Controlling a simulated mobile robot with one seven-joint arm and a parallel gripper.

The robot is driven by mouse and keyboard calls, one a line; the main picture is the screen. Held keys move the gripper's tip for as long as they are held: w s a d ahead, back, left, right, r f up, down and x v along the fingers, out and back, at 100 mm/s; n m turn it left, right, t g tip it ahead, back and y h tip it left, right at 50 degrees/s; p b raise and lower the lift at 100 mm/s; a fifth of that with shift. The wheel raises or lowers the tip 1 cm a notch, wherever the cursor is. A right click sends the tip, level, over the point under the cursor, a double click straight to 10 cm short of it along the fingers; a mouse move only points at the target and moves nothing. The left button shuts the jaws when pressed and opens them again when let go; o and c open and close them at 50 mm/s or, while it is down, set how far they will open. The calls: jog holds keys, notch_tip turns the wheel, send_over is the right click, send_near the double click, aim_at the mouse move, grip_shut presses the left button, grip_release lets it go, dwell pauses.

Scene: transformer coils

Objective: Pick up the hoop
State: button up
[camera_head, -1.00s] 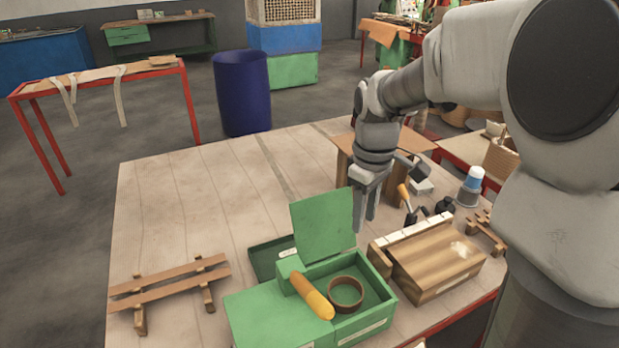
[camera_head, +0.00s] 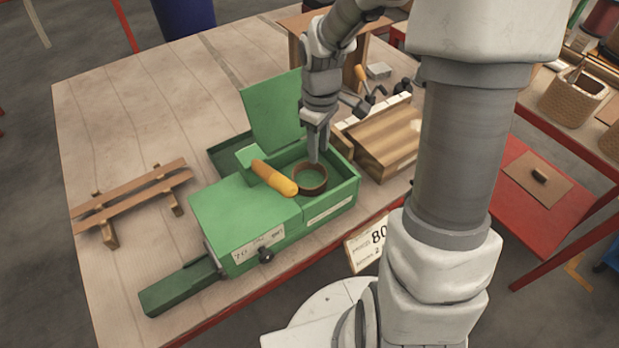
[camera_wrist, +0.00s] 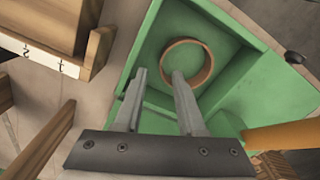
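The hoop is a brown ring (camera_head: 311,178) lying in the open compartment of the green box (camera_head: 333,208). In the wrist view the hoop (camera_wrist: 187,43) lies in a corner of the green compartment, beyond my fingertips. My gripper (camera_head: 317,158) points down just above the far rim of the hoop in the head view. In the wrist view my gripper (camera_wrist: 158,76) has its two fingers apart with nothing between them. One fingertip appears near the hoop's edge; I cannot tell whether it touches.
A yellow-orange handle (camera_head: 274,178) lies across the box beside the hoop. A green lid (camera_head: 272,112) stands upright behind the compartment. A striped wooden block (camera_head: 386,142) stands to the right. A wooden rack (camera_head: 130,198) is at the left, with bare tabletop behind it.

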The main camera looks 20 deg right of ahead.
notch_tip(320, 180, down, 4)
jog(key=shift+s+r+b, duration=0.1)
jog(key=shift+s+b, duration=0.05)
jog(key=shift+b, duration=0.2)
grip_shut()
